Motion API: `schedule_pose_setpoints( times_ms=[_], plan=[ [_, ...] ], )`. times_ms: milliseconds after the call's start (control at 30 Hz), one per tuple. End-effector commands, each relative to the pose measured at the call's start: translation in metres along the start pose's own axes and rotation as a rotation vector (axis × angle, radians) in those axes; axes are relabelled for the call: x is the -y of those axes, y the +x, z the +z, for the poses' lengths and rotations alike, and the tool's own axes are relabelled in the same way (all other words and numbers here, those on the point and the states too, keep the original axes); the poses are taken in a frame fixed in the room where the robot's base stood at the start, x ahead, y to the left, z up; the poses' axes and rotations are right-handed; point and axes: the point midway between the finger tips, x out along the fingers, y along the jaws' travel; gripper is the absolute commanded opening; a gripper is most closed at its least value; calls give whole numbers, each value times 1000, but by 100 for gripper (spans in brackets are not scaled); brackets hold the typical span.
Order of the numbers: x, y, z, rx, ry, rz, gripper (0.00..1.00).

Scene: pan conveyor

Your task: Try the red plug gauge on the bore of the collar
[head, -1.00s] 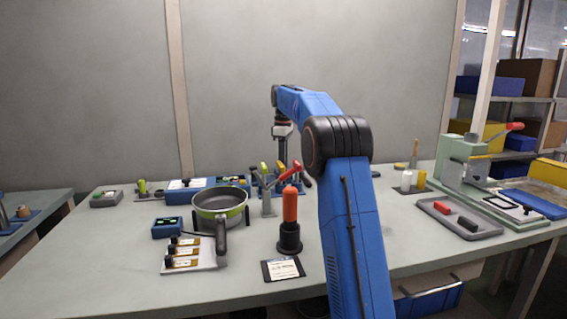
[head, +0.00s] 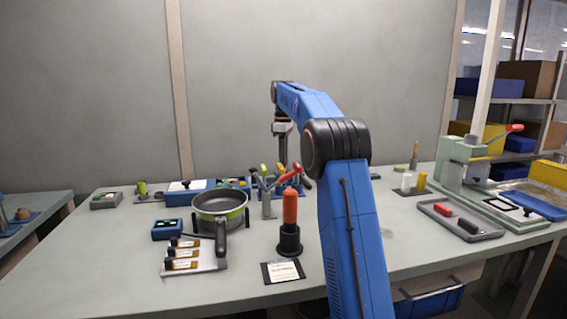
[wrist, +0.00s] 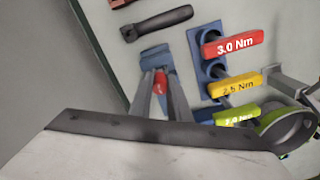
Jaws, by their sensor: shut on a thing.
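In the wrist view, my gripper (wrist: 157,78) is shut on a small red piece (wrist: 160,84), which I take for the red plug gauge. Only a little of it shows between the fingers. A blue block (wrist: 153,54) lies just beyond the fingertips; I cannot tell whether the held piece touches it. In the head view, my gripper (head: 282,150) points down over the back of the table, and what it holds cannot be made out. I cannot pick out the collar or its bore for certain in either view.
Torque drivers with red (wrist: 232,43), yellow (wrist: 235,84) and green (wrist: 236,116) handles stand close to my gripper. A grey tray (head: 488,231) lies right.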

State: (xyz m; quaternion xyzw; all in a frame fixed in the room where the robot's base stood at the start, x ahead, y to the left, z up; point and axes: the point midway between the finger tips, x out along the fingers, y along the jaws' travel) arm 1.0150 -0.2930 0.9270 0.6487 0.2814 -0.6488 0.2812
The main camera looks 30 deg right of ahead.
Motion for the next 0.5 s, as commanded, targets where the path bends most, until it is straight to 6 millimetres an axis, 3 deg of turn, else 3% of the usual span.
schedule_pose_setpoints(
  times_ms=[500],
  plan=[
    [0,-26,0,0,0,1,0]
  ],
)
